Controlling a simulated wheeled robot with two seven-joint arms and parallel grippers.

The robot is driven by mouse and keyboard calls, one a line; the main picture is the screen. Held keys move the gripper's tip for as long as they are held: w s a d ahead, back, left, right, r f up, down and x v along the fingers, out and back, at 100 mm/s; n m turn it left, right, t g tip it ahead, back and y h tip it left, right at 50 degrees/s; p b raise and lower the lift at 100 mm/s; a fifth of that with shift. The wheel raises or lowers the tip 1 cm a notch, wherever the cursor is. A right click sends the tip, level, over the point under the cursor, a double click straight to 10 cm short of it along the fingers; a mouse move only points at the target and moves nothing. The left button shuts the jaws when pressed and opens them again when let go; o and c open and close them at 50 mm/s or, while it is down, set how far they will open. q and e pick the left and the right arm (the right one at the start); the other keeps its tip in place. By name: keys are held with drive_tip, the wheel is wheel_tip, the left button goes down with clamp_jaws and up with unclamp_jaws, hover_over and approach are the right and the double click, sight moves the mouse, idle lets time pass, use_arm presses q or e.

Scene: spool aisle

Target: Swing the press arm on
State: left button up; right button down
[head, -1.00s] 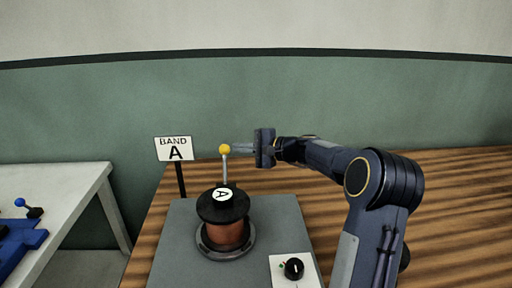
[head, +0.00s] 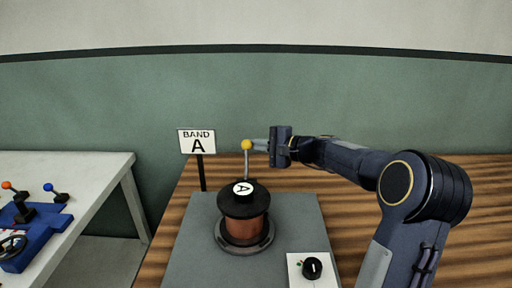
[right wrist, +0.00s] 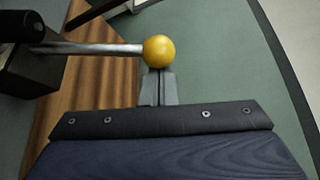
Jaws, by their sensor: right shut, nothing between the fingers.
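The press arm shows as a grey rod (head: 247,163) with a yellow ball knob (head: 246,145). It stands upright behind a copper-wound spool (head: 243,229) with a black top and a white "A" label. My right gripper (head: 260,145) is shut and empty, its fingertips just right of the yellow knob. In the right wrist view the closed fingertips (right wrist: 158,80) meet or nearly meet the yellow knob (right wrist: 159,51); I cannot tell if they touch. The rod (right wrist: 105,48) runs left from the knob there. My left gripper is not in view.
The spool stands on a grey plate (head: 202,263) on a wooden table (head: 345,220). A "BAND A" sign (head: 197,142) stands behind left. A white panel with a black dial (head: 312,268) is at front right. A white table (head: 100,175) at left holds a blue device (head: 38,235).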

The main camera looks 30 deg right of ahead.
drive_tip(key=s+a+r+n+t+b, duration=0.1)
drive_tip(key=s+a+n+b, duration=0.1)
drive_tip(key=b, duration=0.8)
drive_tip(key=s+a+r+n+t+y+b, duration=0.1)
drive_tip(key=s+a+r+n+t+b, duration=0.1)
drive_tip(key=s+b, duration=0.4)
drive_tip(key=shift+a+r+n+b, duration=0.15)
drive_tip(key=shift+a+n+b, duration=0.6)
drive_tip(key=shift+b, duration=1.25)
drive_tip(key=shift+d+y, duration=0.15)
drive_tip(key=shift+y, duration=0.15)
